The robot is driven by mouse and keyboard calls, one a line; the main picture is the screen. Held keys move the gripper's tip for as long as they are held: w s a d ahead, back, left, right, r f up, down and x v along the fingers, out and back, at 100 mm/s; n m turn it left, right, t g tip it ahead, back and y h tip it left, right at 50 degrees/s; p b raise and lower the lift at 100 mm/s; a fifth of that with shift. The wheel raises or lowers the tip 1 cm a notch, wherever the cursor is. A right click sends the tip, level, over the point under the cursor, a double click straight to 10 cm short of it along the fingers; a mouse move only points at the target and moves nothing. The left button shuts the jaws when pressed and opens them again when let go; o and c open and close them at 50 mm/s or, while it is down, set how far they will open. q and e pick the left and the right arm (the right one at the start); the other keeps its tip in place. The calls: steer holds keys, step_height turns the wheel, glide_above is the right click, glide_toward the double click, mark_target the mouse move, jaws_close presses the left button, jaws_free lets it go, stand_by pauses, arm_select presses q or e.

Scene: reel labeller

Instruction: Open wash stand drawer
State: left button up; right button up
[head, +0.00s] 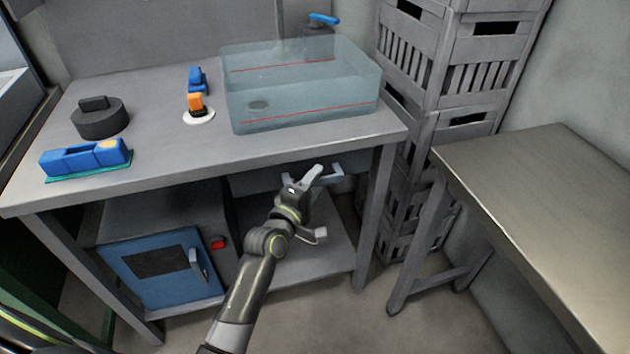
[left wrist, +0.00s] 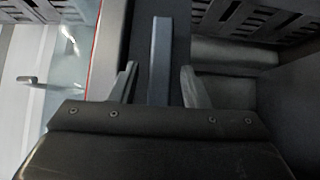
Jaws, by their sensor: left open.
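The wash stand (head: 150,150) is a grey table with a clear, water-filled basin (head: 300,95) on top. Its grey drawer (head: 258,183) sits under the top below the basin and looks closed. The drawer's pale bar handle (head: 328,172) is partly hidden by my left gripper (head: 312,178). In the left wrist view the handle (left wrist: 160,60) runs between the two spread fingers of the left gripper (left wrist: 158,85), with a gap visible on each side. The left gripper is open. My right gripper is not in view.
A blue-doored cabinet (head: 160,270) stands on the lower shelf. Stacked grey crates (head: 425,60) stand behind at right, and a bare table (head: 560,190) is at the right. Blue and orange items lie on the wash stand. Floor in front is clear.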

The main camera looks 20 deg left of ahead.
arm_select(q)
steer(key=shift+w, duration=0.25)
jaws_close()
steer(key=shift+s, duration=0.1)
